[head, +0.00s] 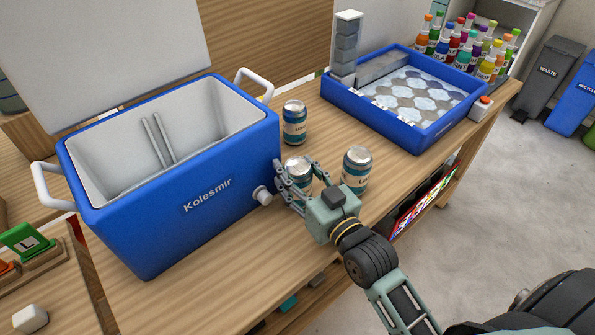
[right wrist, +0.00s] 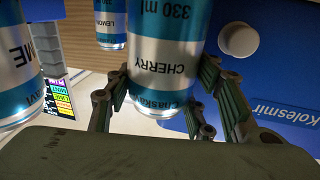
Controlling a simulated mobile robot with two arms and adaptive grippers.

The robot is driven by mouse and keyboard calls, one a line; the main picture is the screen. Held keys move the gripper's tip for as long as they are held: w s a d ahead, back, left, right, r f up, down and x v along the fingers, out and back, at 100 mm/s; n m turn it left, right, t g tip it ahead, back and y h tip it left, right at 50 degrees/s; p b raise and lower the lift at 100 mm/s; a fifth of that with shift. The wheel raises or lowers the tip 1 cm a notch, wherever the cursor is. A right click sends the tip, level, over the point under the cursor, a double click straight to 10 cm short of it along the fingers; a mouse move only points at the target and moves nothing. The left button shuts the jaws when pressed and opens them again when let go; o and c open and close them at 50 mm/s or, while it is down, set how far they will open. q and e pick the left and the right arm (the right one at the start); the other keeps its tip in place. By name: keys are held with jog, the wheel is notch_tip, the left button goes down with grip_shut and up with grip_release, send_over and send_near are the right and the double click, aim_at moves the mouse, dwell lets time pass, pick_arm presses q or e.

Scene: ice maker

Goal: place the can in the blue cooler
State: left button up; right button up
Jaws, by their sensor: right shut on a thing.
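The blue cooler (head: 178,232) stands open on the wooden table, with a white inside and the name Kolesmir on its front. My right gripper (head: 296,182) is shut on a blue and white can (head: 297,167) just right of the cooler. In the right wrist view this can (right wrist: 165,65) reads CHERRY and sits between the fingers (right wrist: 165,92). I cannot tell whether it touches the table. A second can (head: 294,123) stands behind it, and a third can (head: 356,168) stands to its right. My left gripper is not in view.
The cooler's white side handle (head: 254,82) and round white plug (head: 262,195) stick out near the cans. The table front is clear.

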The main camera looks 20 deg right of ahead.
jog(key=o, duration=1.5)
jog(key=shift+f, duration=0.1)
jog(key=shift+c, duration=0.2)
